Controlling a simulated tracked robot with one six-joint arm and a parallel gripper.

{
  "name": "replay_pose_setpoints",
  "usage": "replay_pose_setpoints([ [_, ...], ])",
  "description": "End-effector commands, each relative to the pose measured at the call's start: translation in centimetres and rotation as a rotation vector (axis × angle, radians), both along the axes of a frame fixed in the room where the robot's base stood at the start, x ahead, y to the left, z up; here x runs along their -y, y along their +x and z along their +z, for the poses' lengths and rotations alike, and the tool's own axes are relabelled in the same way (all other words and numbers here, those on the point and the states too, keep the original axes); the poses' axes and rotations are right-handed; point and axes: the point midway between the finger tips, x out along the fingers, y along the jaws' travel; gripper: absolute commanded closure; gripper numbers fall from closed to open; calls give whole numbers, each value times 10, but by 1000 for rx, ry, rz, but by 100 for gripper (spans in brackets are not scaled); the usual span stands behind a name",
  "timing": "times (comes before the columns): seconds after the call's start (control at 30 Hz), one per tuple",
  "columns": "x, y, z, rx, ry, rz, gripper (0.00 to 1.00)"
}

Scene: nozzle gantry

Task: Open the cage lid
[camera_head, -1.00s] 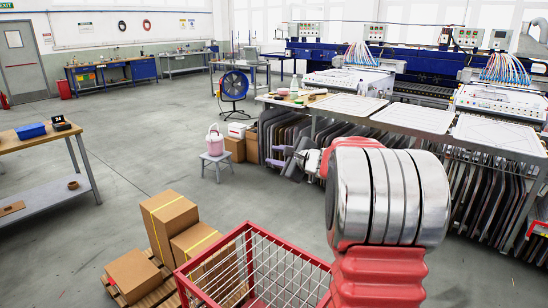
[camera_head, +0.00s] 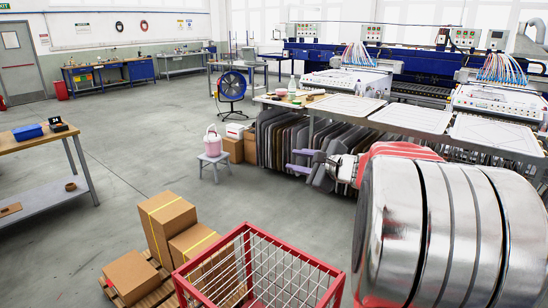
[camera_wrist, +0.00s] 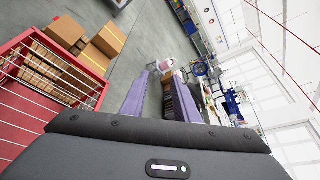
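The red-framed cage (camera_head: 340,272) with white wire mesh stands at the bottom centre of the head view, cut off by the lower edge. In the wrist view the cage (camera_wrist: 20,128) is at the left, tilted by the camera angle. I cannot make out a separate lid or tell how it stands. My gripper (camera_head: 290,160) reaches beyond and above the cage in the head view, apart from it. In the wrist view my gripper (camera_wrist: 160,76) has its two lavender fingers spread, with nothing between them.
Cardboard boxes (camera_head: 170,222) on a pallet stand left of the cage. A pink bucket (camera_head: 213,143) sits on a small stool (camera_head: 215,162) behind. A long table (camera_head: 413,118) with stored panels below lies at the right. The floor at left centre is clear.

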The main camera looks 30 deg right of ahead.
Motion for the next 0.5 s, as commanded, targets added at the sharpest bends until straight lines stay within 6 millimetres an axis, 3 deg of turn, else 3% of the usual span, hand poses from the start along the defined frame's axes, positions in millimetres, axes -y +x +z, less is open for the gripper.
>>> replay_pose_setpoints([
  [0.2,1,-16,4,1,0,-1,72],
  [0.5,0,-16,4,0,0,0,74],
])
